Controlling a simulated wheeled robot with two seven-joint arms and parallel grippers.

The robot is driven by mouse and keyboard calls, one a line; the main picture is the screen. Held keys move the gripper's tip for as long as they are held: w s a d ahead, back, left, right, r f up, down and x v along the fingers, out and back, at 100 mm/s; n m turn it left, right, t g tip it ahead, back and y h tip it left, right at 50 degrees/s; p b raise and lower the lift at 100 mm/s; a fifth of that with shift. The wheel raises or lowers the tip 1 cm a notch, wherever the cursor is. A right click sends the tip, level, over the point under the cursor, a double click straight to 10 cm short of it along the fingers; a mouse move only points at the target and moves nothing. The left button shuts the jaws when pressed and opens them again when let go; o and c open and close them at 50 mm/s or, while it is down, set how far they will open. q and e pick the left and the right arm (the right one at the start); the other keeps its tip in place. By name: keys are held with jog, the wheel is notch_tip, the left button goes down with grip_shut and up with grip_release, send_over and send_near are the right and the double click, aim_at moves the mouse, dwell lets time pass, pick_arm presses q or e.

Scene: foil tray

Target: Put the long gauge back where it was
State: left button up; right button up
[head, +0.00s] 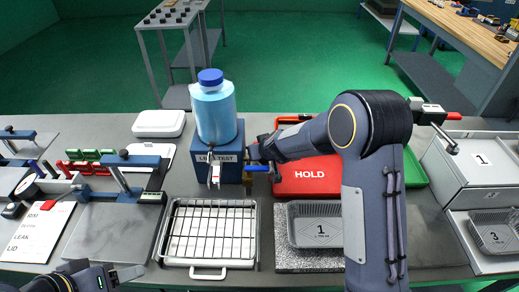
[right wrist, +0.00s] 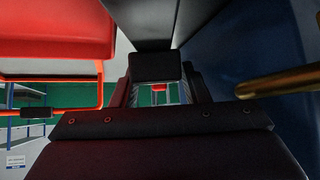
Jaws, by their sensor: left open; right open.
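I cannot tell for sure which piece is the long gauge. Short green bars (head: 88,154) and red bars (head: 80,167) lie in a rack at left. Beside them a blue bar with a black knob (head: 124,160) stands over a grey plate (head: 105,235). My left gripper (head: 122,276) is open and empty at the bottom left edge, in front of this plate, partly cut off. My right arm reaches across the middle. Its gripper (head: 234,173) is open at the front of the blue leak test stand (head: 228,139), and its fingers are hard to make out.
A blue-capped bottle (head: 214,110) stands on the stand. A wire rack (head: 210,232), a foil tray (head: 313,227) and the red HOLD board (head: 306,186) lie on the bench. Grey boxes (head: 462,178) stand at right. The right wrist view shows a brass rod (right wrist: 285,82) close by.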

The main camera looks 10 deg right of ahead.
jog(key=p+v, duration=0.3)
jog(key=v, duration=0.9)
jog(key=shift+a+r, duration=0.1)
jog(key=shift+r, duration=0.25)
jog(key=s+d+r+m+g+y, duration=0.1)
jog(key=s+d+r+y, duration=0.1)
jog(key=s+r, duration=0.45)
jog(key=s+d+r+m+y, duration=0.1)
jog(key=s+r+y, duration=0.15)
jog(key=s, duration=0.75)
pick_arm(q)
notch_tip(320, 180, up, 3)
jog(key=shift+r, duration=0.15)
pick_arm(e)
jog(key=s+d+f+m+g+h, duration=0.1)
jog(key=s+d+m+g+h, duration=0.1)
jog(key=s, duration=1.3)
jog(key=shift+s+d+f, duration=0.3)
jog(key=shift+d, duration=0.25)
jog(key=shift+h, duration=0.25)
jog(key=shift+c, duration=0.2)
